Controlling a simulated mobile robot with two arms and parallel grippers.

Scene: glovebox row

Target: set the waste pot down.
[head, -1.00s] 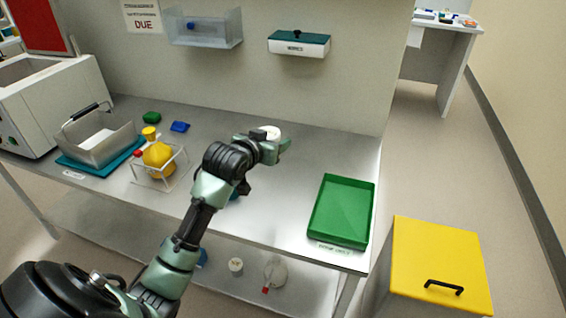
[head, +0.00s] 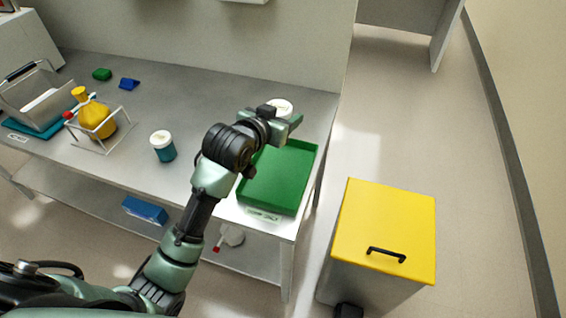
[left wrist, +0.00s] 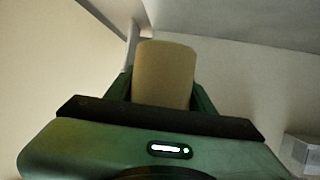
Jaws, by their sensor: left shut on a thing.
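My left gripper (head: 284,118) reaches in from the left and is shut on the waste pot (head: 281,105), whose white top shows just behind the fingers. In the left wrist view the waste pot (left wrist: 165,72) is a pale, shaded cylinder between the green fingers of the left gripper (left wrist: 162,100). The gripper is over the back edge of the green tray (head: 279,178) at the bench's right end. Whether the pot touches anything below is hidden by my arm. My right gripper is out of view.
A white-lidded teal pot (head: 163,146) stands on the bench (head: 200,95) left of my arm. A yellow-topped bin (head: 385,228) stands right of the bench.

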